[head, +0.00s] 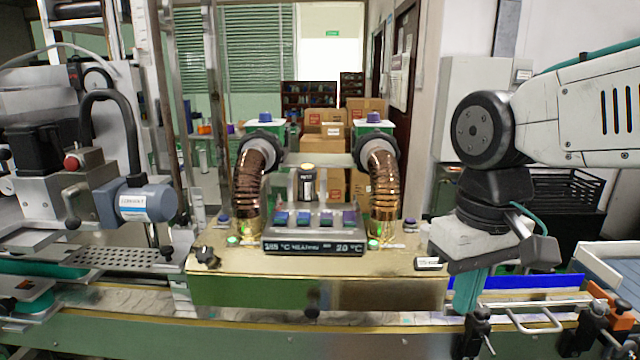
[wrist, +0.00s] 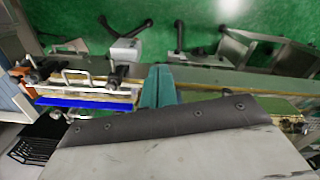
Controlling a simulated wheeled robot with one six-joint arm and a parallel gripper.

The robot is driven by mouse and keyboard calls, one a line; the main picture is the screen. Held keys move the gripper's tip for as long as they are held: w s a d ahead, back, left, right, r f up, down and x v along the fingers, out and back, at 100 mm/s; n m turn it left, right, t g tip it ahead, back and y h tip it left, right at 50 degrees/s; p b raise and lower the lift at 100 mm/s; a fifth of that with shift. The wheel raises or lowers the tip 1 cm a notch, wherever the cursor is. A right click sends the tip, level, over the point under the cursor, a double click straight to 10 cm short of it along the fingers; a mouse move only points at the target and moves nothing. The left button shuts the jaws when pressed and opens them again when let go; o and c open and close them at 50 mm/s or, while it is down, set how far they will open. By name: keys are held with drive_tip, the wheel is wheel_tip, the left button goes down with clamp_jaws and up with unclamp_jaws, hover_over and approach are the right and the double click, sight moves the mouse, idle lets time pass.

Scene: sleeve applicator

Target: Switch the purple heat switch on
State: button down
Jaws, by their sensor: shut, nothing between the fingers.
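The control box (head: 313,240) stands on the middle of the machine's gold deck. A row of small coloured switches sits on its sloped face. The purple heat switch (head: 349,218) appears to be the one at the right end; its position is too small to tell. A lit display (head: 313,247) runs along the box's front edge with temperature readings. My gripper (head: 468,290) has teal fingers pointing down, well to the right of the box and beyond the deck's right end. The fingers also show in the wrist view (wrist: 158,88), shut and empty. The switches are not visible in the wrist view.
Two copper hoses (head: 250,185) (head: 384,185) flank the box, with green lights at their bases. A black knob (head: 205,256) is at the deck's left. A blue-grey motor (head: 143,204) stands further left. A conveyor rail (head: 540,302) runs by my gripper. Space above the deck's front is clear.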

drive_tip(key=s+d+f+m+t, duration=0.1)
drive_tip(key=s+d+f+m, duration=0.2)
drive_tip(key=s+d, duration=0.5)
drive_tip(key=shift+s+f, duration=0.45)
